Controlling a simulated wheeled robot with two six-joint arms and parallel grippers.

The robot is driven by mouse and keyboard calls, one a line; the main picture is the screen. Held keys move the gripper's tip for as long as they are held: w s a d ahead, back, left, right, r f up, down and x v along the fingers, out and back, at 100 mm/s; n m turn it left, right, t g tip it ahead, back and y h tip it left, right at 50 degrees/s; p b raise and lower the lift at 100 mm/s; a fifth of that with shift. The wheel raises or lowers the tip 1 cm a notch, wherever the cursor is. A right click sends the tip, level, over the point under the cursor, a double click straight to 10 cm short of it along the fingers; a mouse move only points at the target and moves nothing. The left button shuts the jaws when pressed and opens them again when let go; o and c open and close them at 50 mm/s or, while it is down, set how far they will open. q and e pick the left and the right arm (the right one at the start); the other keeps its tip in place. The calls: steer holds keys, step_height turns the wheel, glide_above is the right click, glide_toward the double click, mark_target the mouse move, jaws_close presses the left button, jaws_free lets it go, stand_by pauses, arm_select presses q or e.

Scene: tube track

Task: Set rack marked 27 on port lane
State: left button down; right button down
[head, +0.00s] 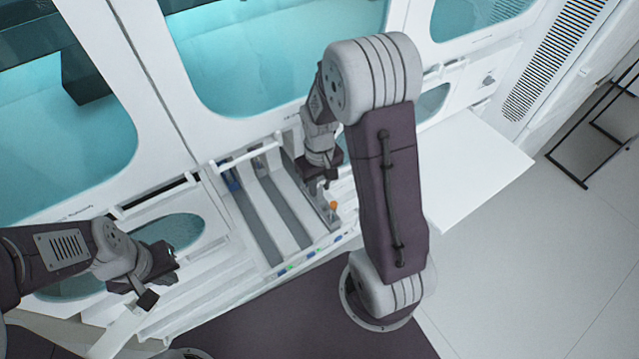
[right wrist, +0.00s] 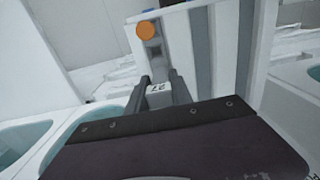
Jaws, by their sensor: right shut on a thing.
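My right gripper (right wrist: 160,92) is shut on the end of a grey rack (right wrist: 158,72). The rack's white label (right wrist: 158,88) shows between the fingers, reading as an upside-down 27. One orange-capped tube (right wrist: 146,31) stands in the rack. In the head view the right gripper (head: 324,182) is over the right side of the lane tray (head: 262,222), with the orange cap (head: 333,206) just beside it. The tray has several grey and white parallel strips; no port marking is readable. Whether the rack touches the tray is unclear. My left gripper (head: 160,276) is open and empty, left of the tray.
A white cabinet with teal windows (head: 280,60) rises behind the tray. A white shelf (head: 465,165) juts out to the right. A blue item (head: 234,184) is at the tray's back left. Small coloured marks line its front edge. A black frame (head: 590,130) stands far right.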

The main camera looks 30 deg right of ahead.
steer(key=shift+f, duration=0.2)
steer(key=shift+f, duration=0.3)
steer(key=c, duration=1.1)
jaws_free()
steer(key=shift+o, duration=0.2)
step_height(320, 180, up, 9)
steer(key=shift+r, duration=0.1)
